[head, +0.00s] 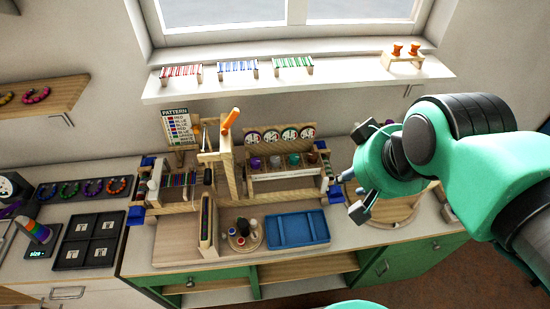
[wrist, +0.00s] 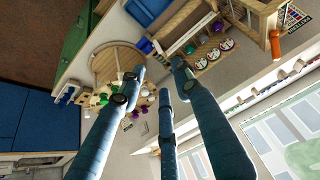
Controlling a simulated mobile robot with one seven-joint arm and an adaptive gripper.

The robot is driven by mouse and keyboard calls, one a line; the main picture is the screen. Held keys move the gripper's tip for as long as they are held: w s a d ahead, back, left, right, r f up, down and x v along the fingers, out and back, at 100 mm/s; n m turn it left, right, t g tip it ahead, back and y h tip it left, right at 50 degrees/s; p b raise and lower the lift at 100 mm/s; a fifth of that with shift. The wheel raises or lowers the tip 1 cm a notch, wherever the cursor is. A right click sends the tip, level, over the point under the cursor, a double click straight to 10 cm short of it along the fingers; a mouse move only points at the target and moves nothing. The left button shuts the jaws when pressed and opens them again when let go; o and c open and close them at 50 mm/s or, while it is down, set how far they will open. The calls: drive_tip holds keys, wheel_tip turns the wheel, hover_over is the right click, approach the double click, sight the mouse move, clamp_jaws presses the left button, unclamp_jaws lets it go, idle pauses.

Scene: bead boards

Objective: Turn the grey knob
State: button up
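My gripper (head: 352,172) hangs at the right of the head view, over the right end of the workbench. Its fingers are spread apart with nothing between them, as the wrist view also shows (wrist: 158,78). A wooden rack (head: 262,187) left of the gripper has round bead dials along its top and a row of small coloured, rounded pieces below, one purple (head: 255,163). The gripper is apart from the rack.
A wooden frame with an orange-handled lever (head: 230,121) stands left of the rack. A blue tray (head: 297,230) lies in front. A round wooden board (head: 392,212) is partly hidden behind my gripper. A white shelf (head: 340,83) with bead racks runs above.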

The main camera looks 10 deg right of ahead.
drive_tip(key=shift+o, duration=0.6)
drive_tip(key=shift+w+r, duration=0.15)
drive_tip(key=shift+w, duration=0.2)
drive_tip(key=m+g+p, duration=0.5)
drive_tip(key=g+p, duration=0.1)
drive_tip(key=p, duration=0.6)
hover_over(275, 159)
wheel_tip(275, 159, down, 14)
drive_tip(key=shift+f, duration=0.25)
wheel_tip(275, 159, down, 14)
drive_tip(key=shift+r, duration=0.2)
